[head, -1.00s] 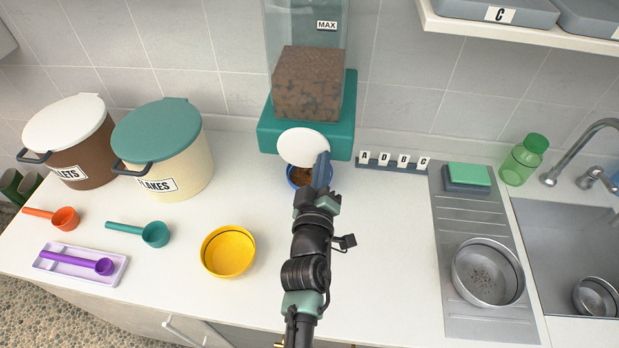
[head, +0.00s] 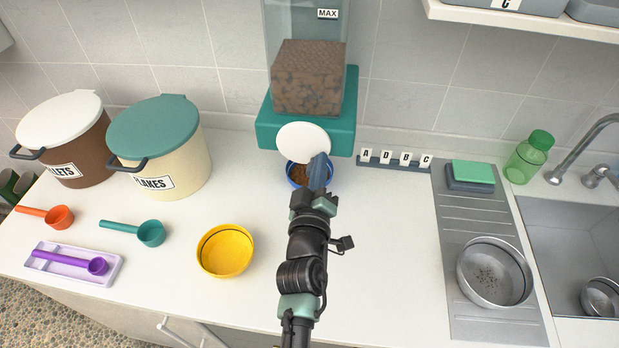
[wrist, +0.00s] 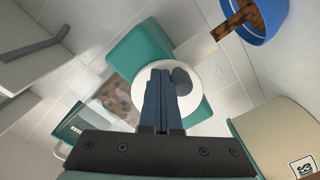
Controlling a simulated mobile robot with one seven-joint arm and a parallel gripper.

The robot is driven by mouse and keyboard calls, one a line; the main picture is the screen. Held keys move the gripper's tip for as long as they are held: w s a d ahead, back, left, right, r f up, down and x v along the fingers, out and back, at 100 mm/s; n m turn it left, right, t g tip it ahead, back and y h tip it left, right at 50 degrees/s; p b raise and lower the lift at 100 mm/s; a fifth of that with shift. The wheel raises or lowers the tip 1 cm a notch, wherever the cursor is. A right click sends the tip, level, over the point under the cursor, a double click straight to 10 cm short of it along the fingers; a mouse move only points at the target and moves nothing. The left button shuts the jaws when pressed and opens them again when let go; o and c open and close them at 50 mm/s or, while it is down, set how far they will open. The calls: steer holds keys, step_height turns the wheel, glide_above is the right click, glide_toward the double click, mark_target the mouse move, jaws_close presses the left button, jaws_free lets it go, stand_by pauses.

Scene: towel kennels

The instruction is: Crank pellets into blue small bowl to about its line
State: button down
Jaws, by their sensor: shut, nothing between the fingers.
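The pellet dispenser has a teal base (head: 270,132), a clear hopper of brown pellets (head: 308,78) and a white crank disc (head: 303,138) on its front. In the wrist view the disc (wrist: 140,92) carries a dark knob (wrist: 181,80). My gripper (head: 319,157) is shut and empty, its fingertips in front of the disc; in the wrist view the fingers (wrist: 160,76) are beside the knob, contact unclear. The blue small bowl (head: 328,180) sits below the disc, partly hidden by my gripper. Brown pellets show in it; its line cannot be made out. The wrist view shows the bowl (wrist: 265,28) top right.
A yellow bowl (head: 225,251) stands to the left of my arm. Two lidded bins (head: 160,150) and several scoops are further left. Letter tiles (head: 395,160) stand right of the dispenser. A steel bowl (head: 494,272) is on the drainboard beside the sink.

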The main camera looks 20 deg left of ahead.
steer(key=shift+f, duration=0.25)
steer(key=shift+s+a+f+b, duration=0.1)
steer(key=shift+a+f+b, duration=0.25)
steer(key=shift+b, duration=0.55)
steer(key=shift+s+a+f+b, duration=0.15)
steer(key=shift+a+f+b, duration=0.25)
steer(key=shift+b, duration=0.45)
steer(key=shift+a+b, duration=0.1)
steer(key=shift+b, duration=0.2)
